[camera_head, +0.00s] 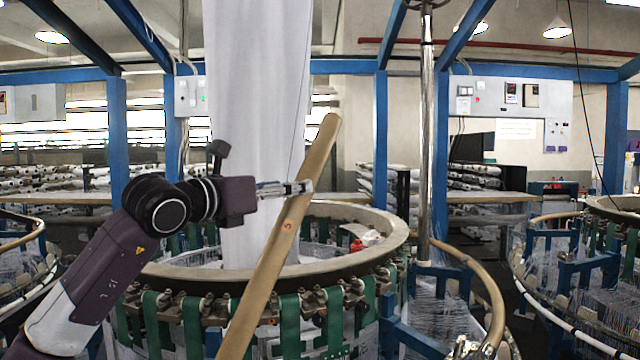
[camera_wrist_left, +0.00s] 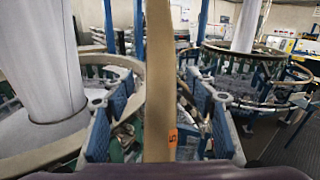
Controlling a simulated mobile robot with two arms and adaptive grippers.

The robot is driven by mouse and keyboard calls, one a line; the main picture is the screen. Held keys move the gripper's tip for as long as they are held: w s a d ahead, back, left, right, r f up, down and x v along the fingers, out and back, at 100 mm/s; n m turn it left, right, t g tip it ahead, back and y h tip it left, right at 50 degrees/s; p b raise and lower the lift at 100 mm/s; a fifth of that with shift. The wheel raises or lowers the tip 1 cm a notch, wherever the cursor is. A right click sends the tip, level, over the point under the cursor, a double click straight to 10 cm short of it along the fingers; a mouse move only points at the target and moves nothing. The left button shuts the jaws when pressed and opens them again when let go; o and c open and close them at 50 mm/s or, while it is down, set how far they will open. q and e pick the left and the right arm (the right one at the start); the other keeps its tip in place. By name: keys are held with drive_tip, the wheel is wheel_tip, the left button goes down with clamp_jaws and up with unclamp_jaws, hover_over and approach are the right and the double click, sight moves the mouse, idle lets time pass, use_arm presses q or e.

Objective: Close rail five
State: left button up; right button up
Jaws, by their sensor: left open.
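Rail five (camera_head: 277,250) is a long tan bar with an orange "5" mark. In the head view it stands raised and slanted, its upper end leaning right, across the front of the round loom. My left gripper (camera_head: 300,188) comes in from the left, its fingertips overlapping the rail a little above the mark. It is open; whether it touches the rail I cannot tell. In the left wrist view the rail (camera_wrist_left: 160,75) runs upright through the middle, with the mark low on it. The fingertips cannot be made out there. My right gripper is not in view.
The loom's wide ring (camera_head: 385,232) with green straps lies behind the rail, and white fabric (camera_head: 255,110) hangs into it. A lowered curved rail (camera_head: 485,275) and blue brackets (camera_head: 405,335) are to the right. A metal pole (camera_head: 426,130) and blue posts rise behind.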

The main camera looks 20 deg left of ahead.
use_arm(q)
drive_tip(key=w+p, duration=0.1)
drive_tip(key=w+d+r+p, duration=0.1)
drive_tip(key=shift+w+r, duration=0.1)
drive_tip(key=shift+w, duration=0.3)
drive_tip(key=x, duration=0.2)
drive_tip(key=p+x, duration=0.1)
drive_tip(key=shift+w+d+f, duration=0.1)
drive_tip(key=shift+w+f, duration=0.25)
drive_tip(key=shift+f, duration=0.1)
drive_tip(key=shift+s+r, duration=0.15)
drive_tip(key=shift+s, duration=0.1)
drive_tip(key=shift+c, duration=0.9)
drive_tip(key=shift+w, duration=0.1)
drive_tip(key=c, duration=0.5)
clamp_jaws()
